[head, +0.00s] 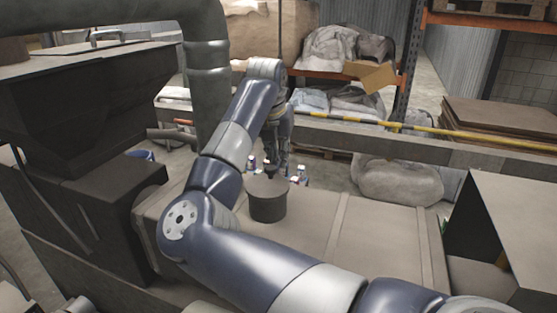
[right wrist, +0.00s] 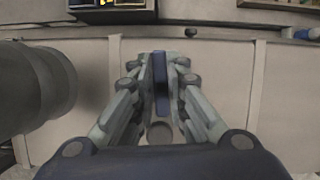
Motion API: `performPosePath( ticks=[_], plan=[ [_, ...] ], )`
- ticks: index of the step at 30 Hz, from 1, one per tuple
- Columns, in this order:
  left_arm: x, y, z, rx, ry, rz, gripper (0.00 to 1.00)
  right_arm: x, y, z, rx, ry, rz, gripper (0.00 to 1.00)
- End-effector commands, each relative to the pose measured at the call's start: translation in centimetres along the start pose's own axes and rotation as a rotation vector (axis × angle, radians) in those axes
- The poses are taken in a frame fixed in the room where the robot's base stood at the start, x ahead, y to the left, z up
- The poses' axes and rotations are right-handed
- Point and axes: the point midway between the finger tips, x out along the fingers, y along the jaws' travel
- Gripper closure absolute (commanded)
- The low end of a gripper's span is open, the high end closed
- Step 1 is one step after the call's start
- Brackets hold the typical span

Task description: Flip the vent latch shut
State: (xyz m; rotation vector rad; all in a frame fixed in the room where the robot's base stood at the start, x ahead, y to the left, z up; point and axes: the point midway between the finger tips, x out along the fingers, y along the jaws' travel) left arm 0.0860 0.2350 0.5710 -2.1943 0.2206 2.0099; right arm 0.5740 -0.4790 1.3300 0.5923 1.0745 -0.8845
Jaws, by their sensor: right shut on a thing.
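My right gripper (head: 270,168) is low over the beige duct, just behind a dark round stub (head: 267,200) on its top. In the right wrist view the fingers of my right gripper (right wrist: 160,62) are close together on a narrow dark blue bar (right wrist: 161,84). The bar looks like the vent latch, but the fingers cover most of it. A small pale round end (right wrist: 160,133) shows between the finger links. The latch cannot be made out in the head view. My left gripper is not in view.
The beige duct (head: 340,235) runs across the front with raised ribs. A thick grey pipe (head: 208,80) and dark machine housing (head: 90,110) stand at left. A yellow-black bar (head: 430,130) and rail lie behind. Small bottles (head: 300,175) stand beyond the gripper.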

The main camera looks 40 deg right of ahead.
Motion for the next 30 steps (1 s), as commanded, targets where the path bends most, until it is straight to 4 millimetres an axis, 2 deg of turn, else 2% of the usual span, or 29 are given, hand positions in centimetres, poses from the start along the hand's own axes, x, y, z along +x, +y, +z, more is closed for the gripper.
performPosePath(
  ticks=[1,3,15,16,18,30],
  plan=[
    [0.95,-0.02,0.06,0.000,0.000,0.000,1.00,0.33,0.11,-0.14,0.026,-0.002,-0.009,1.00],
    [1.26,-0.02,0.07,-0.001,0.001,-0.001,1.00,0.23,0.06,-0.10,0.059,-0.002,-0.023,1.00],
    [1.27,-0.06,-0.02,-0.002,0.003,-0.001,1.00,-0.10,0.01,0.01,0.095,-0.001,-0.037,1.00],
    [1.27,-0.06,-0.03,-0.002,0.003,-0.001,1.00,-0.10,0.01,0.01,0.095,-0.001,-0.037,0.80],
    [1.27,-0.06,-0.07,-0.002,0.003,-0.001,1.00,-0.10,0.01,0.02,0.094,-0.002,-0.037,0.67],
    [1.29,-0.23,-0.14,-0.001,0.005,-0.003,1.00,-0.59,0.04,0.05,0.092,-0.003,-0.037,0.67]
  ],
)
